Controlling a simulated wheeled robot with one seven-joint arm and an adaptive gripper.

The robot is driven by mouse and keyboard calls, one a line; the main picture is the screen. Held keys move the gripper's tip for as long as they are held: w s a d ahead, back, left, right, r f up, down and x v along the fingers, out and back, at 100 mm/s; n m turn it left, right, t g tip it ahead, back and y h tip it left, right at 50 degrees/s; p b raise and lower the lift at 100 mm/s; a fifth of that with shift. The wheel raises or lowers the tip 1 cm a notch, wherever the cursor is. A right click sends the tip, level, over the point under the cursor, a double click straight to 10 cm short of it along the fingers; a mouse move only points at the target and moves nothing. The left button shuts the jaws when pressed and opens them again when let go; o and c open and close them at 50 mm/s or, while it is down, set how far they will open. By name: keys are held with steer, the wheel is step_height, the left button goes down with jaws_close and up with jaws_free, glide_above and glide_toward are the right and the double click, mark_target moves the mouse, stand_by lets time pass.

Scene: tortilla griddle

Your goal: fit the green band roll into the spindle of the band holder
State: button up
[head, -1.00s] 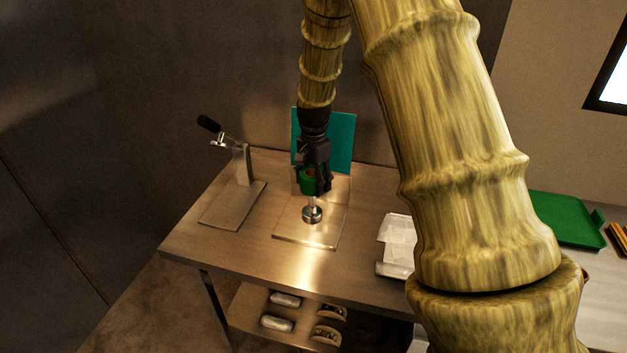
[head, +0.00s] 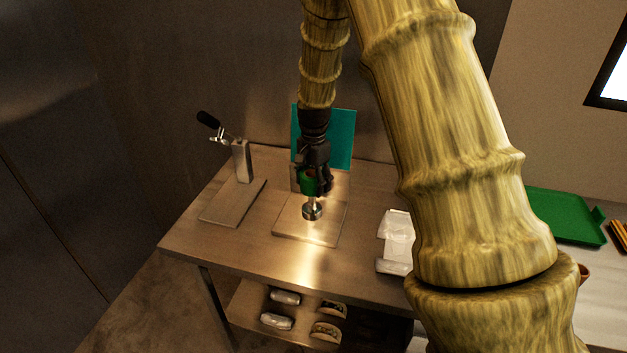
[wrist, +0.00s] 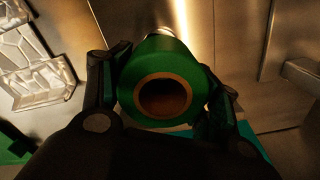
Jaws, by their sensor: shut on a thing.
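My gripper (head: 314,182) is shut on the green band roll (head: 308,185), above the middle of the table. In the wrist view the green band roll (wrist: 160,55) sits between both fingers, its brown core and dark open hole facing the camera. The band holder has a flat metal base plate (head: 300,231) and an upright part partly hidden behind my gripper. Its bright metal spindle (head: 312,211) shows just below the roll in the head view. A bit of bright metal shows past the roll's far edge in the wrist view. I cannot tell whether the spindle enters the core.
A clamp stand with a black handle (head: 208,120) stands to the left. A teal panel (head: 341,138) rises behind my gripper. A clear tray (head: 397,240) lies to the right, with a green tray (head: 565,215) farther right. Wrapped items and tacos lie on the lower shelf.

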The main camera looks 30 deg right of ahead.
mark_target(313, 199)
steer(key=shift+f+b, duration=1.15)
steer(key=shift+f, duration=2.35)
steer(key=o, duration=1)
steer(key=shift+o, duration=0.2)
step_height(313, 199, up, 12)
stand_by(0.5)
